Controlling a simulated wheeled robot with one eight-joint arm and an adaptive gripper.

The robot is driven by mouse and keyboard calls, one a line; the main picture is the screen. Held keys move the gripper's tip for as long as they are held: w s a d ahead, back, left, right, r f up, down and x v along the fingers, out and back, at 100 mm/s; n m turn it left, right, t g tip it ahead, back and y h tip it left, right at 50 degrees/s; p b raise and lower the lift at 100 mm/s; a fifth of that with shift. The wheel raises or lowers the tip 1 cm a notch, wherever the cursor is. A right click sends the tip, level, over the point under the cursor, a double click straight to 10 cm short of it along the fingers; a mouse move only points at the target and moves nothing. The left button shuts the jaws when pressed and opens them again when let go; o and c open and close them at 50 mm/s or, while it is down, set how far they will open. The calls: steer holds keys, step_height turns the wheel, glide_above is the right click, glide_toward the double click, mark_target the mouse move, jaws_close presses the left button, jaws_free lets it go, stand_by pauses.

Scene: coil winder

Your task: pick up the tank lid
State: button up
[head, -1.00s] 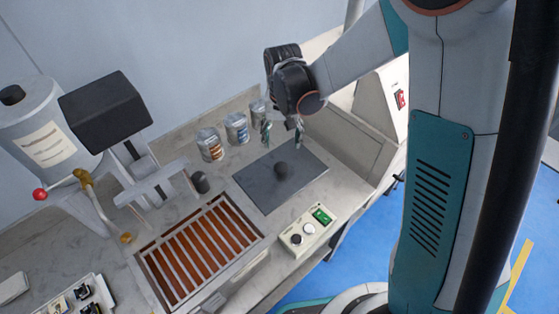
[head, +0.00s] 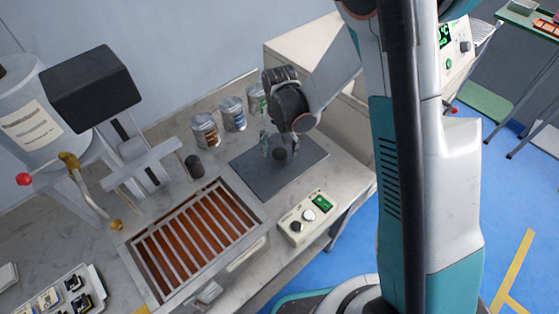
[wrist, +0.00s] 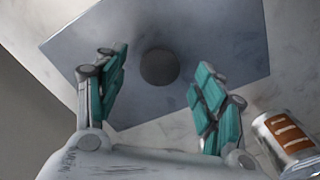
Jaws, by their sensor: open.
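The tank lid (head: 262,178) is a flat dark grey rectangular plate with a round dark knob (head: 279,154). It lies on the worktop, right of the open tank. My gripper (head: 278,143) is above the lid, pointing down, its fingers near the knob. In the wrist view the lid (wrist: 222,45) fills the upper middle, and the knob (wrist: 160,67) shows between the two teal fingers of my gripper (wrist: 160,62). The fingers are open, with a clear gap on both sides of the knob. I cannot tell how far above the plate the fingertips are.
The open tank (head: 262,222) with slats over reddish-brown contents is left of the lid. A control box (head: 307,217) sits in front. Several cans (head: 205,130) stand behind the lid; one can (wrist: 287,138) is near the right finger in the wrist view. A dark cylinder (head: 194,166) stands near the tank.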

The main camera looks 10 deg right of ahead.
step_height(320, 180, down, 3)
steer(key=shift+r+b, duration=0.15)
steer(key=shift+b, duration=0.2)
steer(key=shift+c, duration=0.4)
jaws_close()
steer(key=shift+r, duration=0.15)
